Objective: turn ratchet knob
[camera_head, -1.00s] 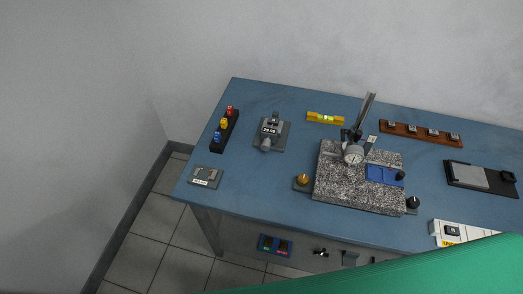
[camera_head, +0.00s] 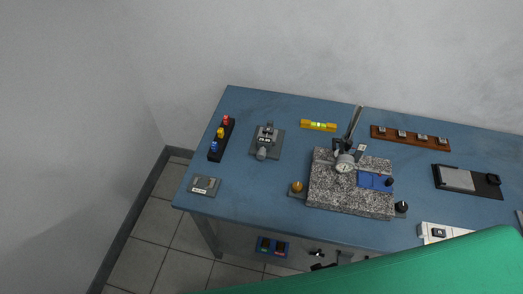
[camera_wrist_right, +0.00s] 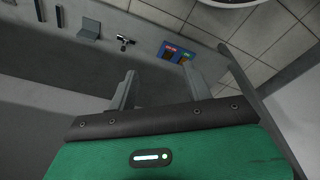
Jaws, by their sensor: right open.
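The grey device with a small display (camera_head: 267,134), which looks like a micrometer on a stand, stands on a dark plate at the left-middle of the blue table. A rounded grey knob end (camera_head: 262,153) points toward the table's front edge; whether it is the ratchet is too small to tell. My right gripper (camera_wrist_right: 159,68) shows in the right wrist view, its two grey fingers spread and empty, with nothing between them. It is apart from the device, near the table's underside. My left gripper is in no view.
A granite plate (camera_head: 350,198) with a dial gauge (camera_head: 345,163) fills the table's middle. A rack of coloured pieces (camera_head: 221,138), a small grey gauge block (camera_head: 205,186) and a yellow level (camera_head: 318,125) stand around the device. A red-blue panel (camera_wrist_right: 177,51) hangs below the table edge.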

